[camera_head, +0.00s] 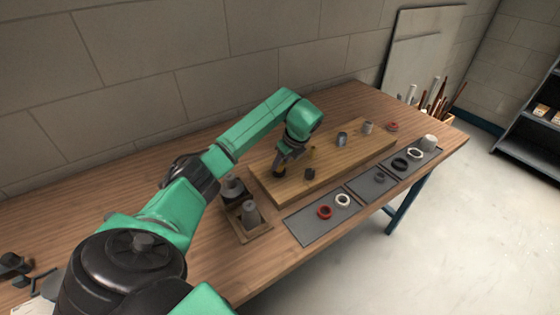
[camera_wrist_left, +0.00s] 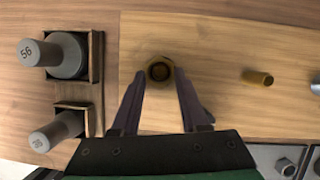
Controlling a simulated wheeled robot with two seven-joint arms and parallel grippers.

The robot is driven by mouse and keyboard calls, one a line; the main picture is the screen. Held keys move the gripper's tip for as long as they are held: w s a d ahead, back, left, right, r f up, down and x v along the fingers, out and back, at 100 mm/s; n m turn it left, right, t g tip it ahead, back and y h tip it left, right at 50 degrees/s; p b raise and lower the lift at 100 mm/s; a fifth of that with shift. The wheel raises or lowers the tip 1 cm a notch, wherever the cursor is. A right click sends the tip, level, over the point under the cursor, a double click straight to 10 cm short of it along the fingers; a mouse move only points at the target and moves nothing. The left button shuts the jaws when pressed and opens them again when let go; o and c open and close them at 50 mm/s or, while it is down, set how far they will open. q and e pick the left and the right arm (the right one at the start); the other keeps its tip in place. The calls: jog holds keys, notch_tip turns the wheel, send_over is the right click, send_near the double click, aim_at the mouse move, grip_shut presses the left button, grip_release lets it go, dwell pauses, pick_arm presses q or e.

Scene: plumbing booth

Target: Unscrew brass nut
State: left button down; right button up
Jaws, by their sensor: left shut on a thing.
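The brass nut (camera_wrist_left: 159,71) is a round brass-coloured ring with a dark opening, seen from above on the wooden board (camera_wrist_left: 215,38). My left gripper (camera_wrist_left: 160,82) has its two fingers against the nut's sides, shut on it. In the head view my left gripper (camera_head: 281,166) points down at the near left part of the board (camera_head: 345,156), and its fingers mostly hide the nut there. A short brass stub (camera_wrist_left: 258,77) stands on the board to the right, clear of the fingers. My right gripper is not in view.
A wooden holder (camera_wrist_left: 97,70) with grey numbered sockets (camera_wrist_left: 58,55) stands left of the board. Grey fittings (camera_head: 342,139) stand farther along it.

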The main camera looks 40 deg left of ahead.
pick_arm(q)
jog(key=shift+w+f+n, duration=0.1)
jog(key=shift+w+n, duration=0.05)
jog(key=shift+n, duration=0.25)
grip_release()
dwell(0.4)
notch_tip(320, 180, up, 5)
jog(key=p, duration=0.3)
jog(key=shift+p, duration=0.35)
